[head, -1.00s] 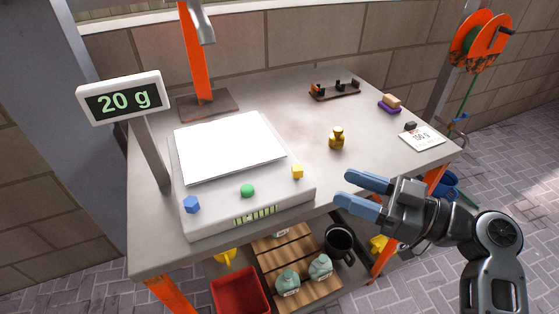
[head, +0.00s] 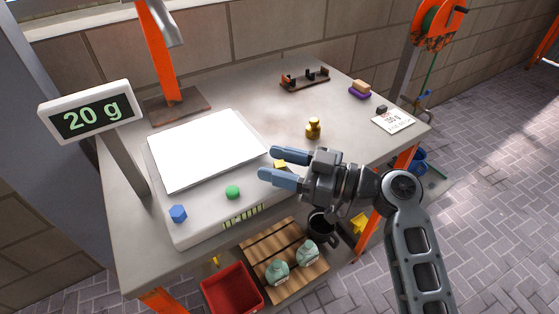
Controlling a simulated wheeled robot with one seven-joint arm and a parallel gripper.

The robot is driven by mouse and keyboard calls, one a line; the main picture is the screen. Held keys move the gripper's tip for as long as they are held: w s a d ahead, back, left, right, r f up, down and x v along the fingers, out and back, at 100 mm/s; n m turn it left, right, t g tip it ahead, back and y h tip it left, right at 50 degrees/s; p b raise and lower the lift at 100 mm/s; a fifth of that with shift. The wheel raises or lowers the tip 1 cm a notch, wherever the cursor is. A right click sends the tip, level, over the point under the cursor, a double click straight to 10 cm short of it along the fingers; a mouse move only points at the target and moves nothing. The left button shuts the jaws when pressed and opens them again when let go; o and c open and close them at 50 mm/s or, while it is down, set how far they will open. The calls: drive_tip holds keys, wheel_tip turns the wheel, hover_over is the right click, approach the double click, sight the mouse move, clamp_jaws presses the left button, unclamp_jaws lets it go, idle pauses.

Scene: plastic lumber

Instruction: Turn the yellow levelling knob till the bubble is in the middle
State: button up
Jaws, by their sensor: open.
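The scale (head: 160,232) stands on the table with a white weighing plate (head: 205,148) on top. The yellow knob (head: 280,164) is at its front right corner, partly hidden by my gripper. My gripper (head: 267,162) is open, its two blue fingers pointing left. In the picture the yellow knob shows between the fingers; I cannot tell whether they touch it. The green level vial (head: 243,217) is on the scale's front face; its bubble is too small to place. The scale's display (head: 92,114) reads 20 g.
A green knob (head: 232,192) and a blue knob (head: 178,213) sit along the scale's front edge. A brass weight (head: 313,128) stands on the table to the right.

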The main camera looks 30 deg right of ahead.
drive_tip(key=shift+c, duration=0.5)
drive_tip(key=c, duration=0.8)
drive_tip(key=shift+m+t+h+b, duration=0.3)
